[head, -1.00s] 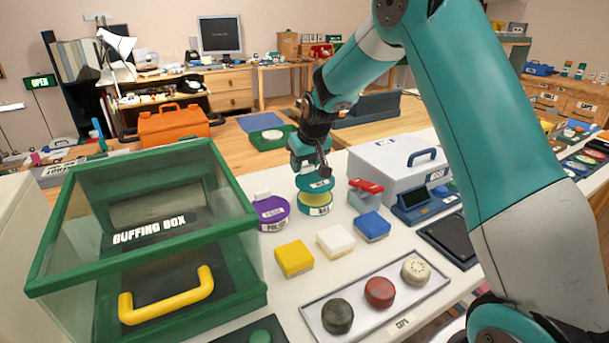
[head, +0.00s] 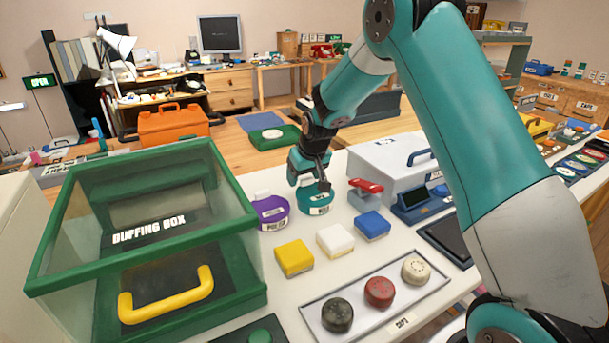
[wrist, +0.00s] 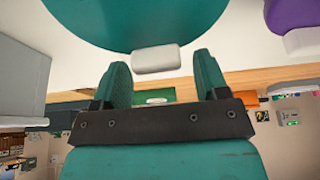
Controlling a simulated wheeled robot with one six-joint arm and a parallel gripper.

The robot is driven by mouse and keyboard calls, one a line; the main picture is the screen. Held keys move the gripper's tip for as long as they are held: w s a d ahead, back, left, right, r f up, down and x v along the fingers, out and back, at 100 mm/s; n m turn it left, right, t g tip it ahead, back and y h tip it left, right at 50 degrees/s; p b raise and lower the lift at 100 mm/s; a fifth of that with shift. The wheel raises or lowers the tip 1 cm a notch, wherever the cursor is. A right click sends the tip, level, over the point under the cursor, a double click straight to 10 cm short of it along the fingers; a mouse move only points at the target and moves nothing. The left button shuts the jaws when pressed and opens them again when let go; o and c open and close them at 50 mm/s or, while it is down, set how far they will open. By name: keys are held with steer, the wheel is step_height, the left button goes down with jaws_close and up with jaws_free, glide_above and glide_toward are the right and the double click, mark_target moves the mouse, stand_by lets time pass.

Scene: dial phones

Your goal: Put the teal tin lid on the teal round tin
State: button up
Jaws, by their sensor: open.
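The teal round tin (head: 318,208) stands on the white table in the head view, its label facing front. The teal tin lid (head: 303,196) sits on top of it, and no yellow inside shows. In the wrist view the lid (wrist: 140,18) is a large teal disc at the top, with a pale tab (wrist: 157,59) at its edge. My gripper (head: 312,184) is just above and behind the lid in the head view. In the wrist view my gripper (wrist: 160,65) is open, with a finger on each side of the tab and gaps between. The lid's seating is partly hidden by my gripper.
A purple tin (head: 271,212) stands close on the left. A red-topped stand (head: 366,190) and a grey case (head: 385,160) are on the right. Yellow (head: 294,258), white (head: 335,240) and blue (head: 373,226) blocks lie in front. A green buffing box (head: 240,240) is at left.

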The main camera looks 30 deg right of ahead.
mark_target(313, 190)
steer(key=v, duration=1.2)
steer(key=s+a+r+n+g+y, duration=0.1)
steer(key=s+a+r+n+y, duration=0.2)
steer(key=s+a, duration=0.9)
steer(key=s+a+n+g, duration=0.1)
steer(key=s+a+n, duration=0.1)
steer(key=s, duration=0.9)
steer(key=s+a+r+n+g+y, duration=0.1)
steer(key=s+a, duration=0.4)
steer(key=s, duration=0.5)
steer(key=shift+s+a+n+g, duration=0.15)
steer(key=shift+s+n+g, duration=0.25)
steer(key=shift+g, duration=0.3)
steer(key=shift+r, duration=0.15)
step_height(313, 190, up, 5)
steer(key=p, duration=0.5)
steer(key=shift+w+r, duration=0.1)
